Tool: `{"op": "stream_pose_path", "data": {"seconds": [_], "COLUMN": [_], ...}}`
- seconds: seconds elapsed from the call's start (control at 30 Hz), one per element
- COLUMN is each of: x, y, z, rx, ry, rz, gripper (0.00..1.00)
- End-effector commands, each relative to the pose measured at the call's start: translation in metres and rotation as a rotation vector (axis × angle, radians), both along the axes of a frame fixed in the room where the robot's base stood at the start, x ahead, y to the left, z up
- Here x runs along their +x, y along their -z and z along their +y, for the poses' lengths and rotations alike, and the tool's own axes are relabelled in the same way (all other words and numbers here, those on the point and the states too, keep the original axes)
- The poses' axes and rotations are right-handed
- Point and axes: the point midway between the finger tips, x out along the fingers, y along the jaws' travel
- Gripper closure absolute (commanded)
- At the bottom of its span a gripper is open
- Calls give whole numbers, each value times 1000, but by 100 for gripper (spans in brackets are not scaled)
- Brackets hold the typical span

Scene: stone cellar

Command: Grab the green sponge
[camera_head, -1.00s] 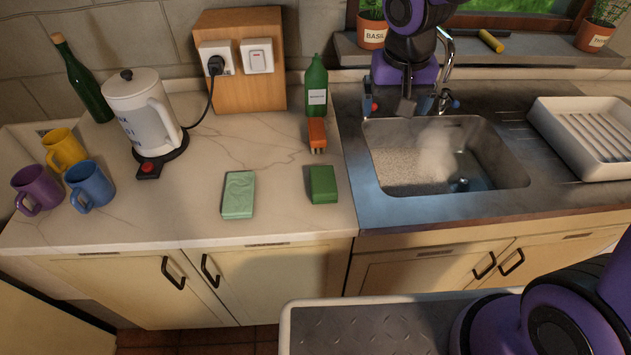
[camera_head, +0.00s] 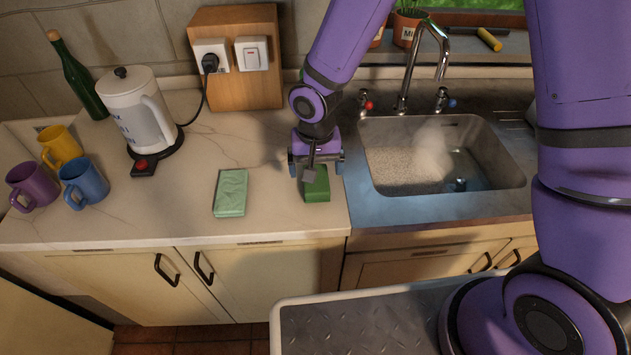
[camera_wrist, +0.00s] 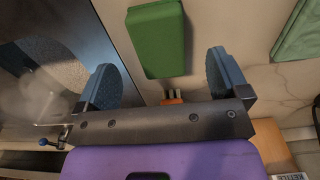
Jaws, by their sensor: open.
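The green sponge (camera_head: 316,191) is a dark green block lying flat on the pale marble counter, left of the sink. My gripper (camera_head: 316,168) is over the counter just behind the sponge and hides part of its back. In the wrist view the sponge (camera_wrist: 158,40) lies ahead of the open fingers, roughly centred on the gap (camera_wrist: 162,64). The gap between the fingers is empty. I cannot tell exactly how high the fingers are above the counter.
A pale green folded cloth (camera_head: 231,192) lies left of the sponge. An orange brush (camera_wrist: 172,101) shows partly beyond the fingers in the wrist view. The steaming sink (camera_head: 520,178) is to the right. Mugs (camera_head: 84,183) and a kettle (camera_head: 136,110) stand at the left.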

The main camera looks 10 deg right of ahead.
Motion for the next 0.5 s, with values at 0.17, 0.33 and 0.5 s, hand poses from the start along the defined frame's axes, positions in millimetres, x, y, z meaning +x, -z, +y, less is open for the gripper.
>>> {"op": "stream_pose_path", "data": {"seconds": [0.17,0.33,0.5], "x": [0,1,2], "y": [10,27,50], "z": [0,-1,-1], "rx": [0,-1,-2], "ry": [-1,-2,-1], "rz": [0,3,3], "gripper": [6,6,6]}}
